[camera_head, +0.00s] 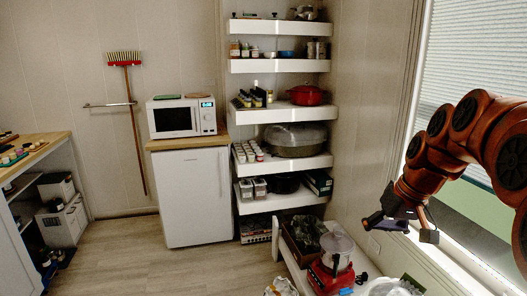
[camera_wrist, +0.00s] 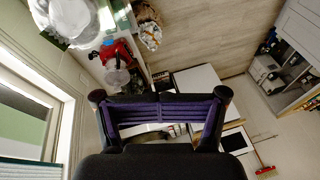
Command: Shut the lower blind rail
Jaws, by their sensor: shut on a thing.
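The pale slatted blind (camera_head: 478,50) covers the upper part of the window at the right of the head view. Its lower rail (camera_head: 480,179) shows just under my arm, with green window below it. The blind's edge also shows at the lower left of the wrist view (camera_wrist: 30,162). My gripper (camera_head: 400,228) is near the window sill, below and left of the rail and apart from it. Its dark fingers stand apart, shut on a dark purple ribbed thing (camera_wrist: 165,110) that spans between them. I cannot tell exactly what this thing is.
The white window sill (camera_head: 445,262) runs below my gripper. A red food processor (camera_head: 331,265) stands on a low white bench to its left. Shelves (camera_head: 280,116), a white fridge (camera_head: 196,198) and a microwave (camera_head: 181,117) stand further back. The wooden floor is clear at centre left.

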